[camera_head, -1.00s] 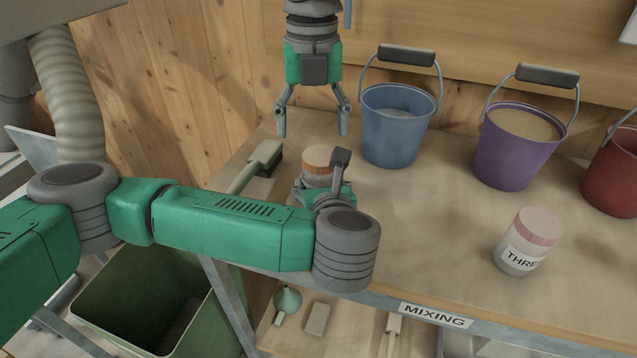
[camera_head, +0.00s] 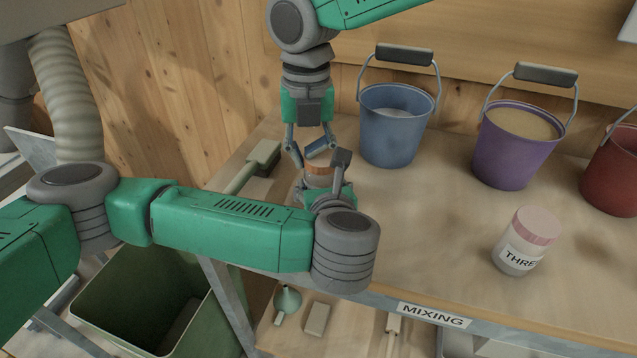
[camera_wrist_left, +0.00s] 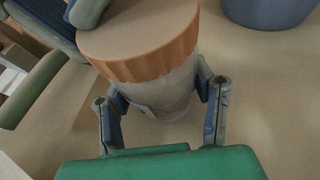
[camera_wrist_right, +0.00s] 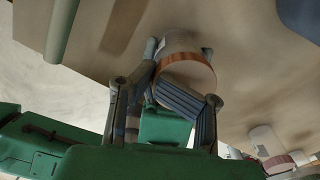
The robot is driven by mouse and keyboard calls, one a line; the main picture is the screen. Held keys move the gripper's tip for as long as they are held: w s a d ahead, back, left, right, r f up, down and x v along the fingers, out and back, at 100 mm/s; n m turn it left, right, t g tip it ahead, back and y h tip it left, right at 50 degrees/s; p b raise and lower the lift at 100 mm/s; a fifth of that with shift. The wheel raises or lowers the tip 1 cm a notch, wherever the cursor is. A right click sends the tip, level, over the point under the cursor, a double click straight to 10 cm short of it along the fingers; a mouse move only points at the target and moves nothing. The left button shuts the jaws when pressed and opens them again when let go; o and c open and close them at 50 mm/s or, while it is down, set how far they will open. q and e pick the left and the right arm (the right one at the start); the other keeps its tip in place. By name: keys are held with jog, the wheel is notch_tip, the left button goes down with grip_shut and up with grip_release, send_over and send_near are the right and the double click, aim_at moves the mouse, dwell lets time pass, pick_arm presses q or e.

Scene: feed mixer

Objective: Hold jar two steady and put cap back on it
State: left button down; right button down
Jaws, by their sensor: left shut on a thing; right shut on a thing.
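Jar two (camera_wrist_left: 165,97) stands upright on the bench, pale, with an orange-brown ribbed cap (camera_wrist_left: 150,50) resting on its top. My left gripper (camera_wrist_left: 160,105) is shut on the jar body, one finger on each side, below the cap. In the head view the left gripper (camera_head: 326,190) partly hides the jar, and the cap (camera_head: 318,169) shows above it. My right gripper (camera_head: 314,160) comes down from above and is shut on the cap. The right wrist view also shows the cap (camera_wrist_right: 188,68) at its fingers. The jar's label is not readable.
A blue bucket (camera_head: 392,135), a purple bucket (camera_head: 515,155) and a red bucket (camera_head: 612,175) stand along the back. A jar labelled THREE (camera_head: 525,245) with a pink cap stands at right. A brush (camera_head: 258,160) lies left of the jar. The bench middle is clear.

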pick_arm(q)
jog(key=shift+w+a, duration=0.2)
jog(key=shift+a, duration=0.1)
pick_arm(e)
jog(key=shift+w+d, duration=0.15)
jog(key=shift+d, duration=0.35)
pick_arm(q)
jog(key=shift+a+y, duration=0.1)
jog(key=shift+y, duration=0.2)
pick_arm(e)
jog(key=c, duration=1.5)
grip_release()
jog(key=shift+o, duration=0.2)
jog(key=shift+a+r, duration=0.1)
jog(key=shift+r, duration=0.3)
pick_arm(q)
jog(key=shift+s, duration=0.1)
pick_arm(e)
notch_tip(320, 180, up, 7)
jog(key=shift+w+r, duration=0.1)
jog(key=shift+r, duration=0.05)
pick_arm(q)
jog(key=c, duration=0.6)
grip_release()
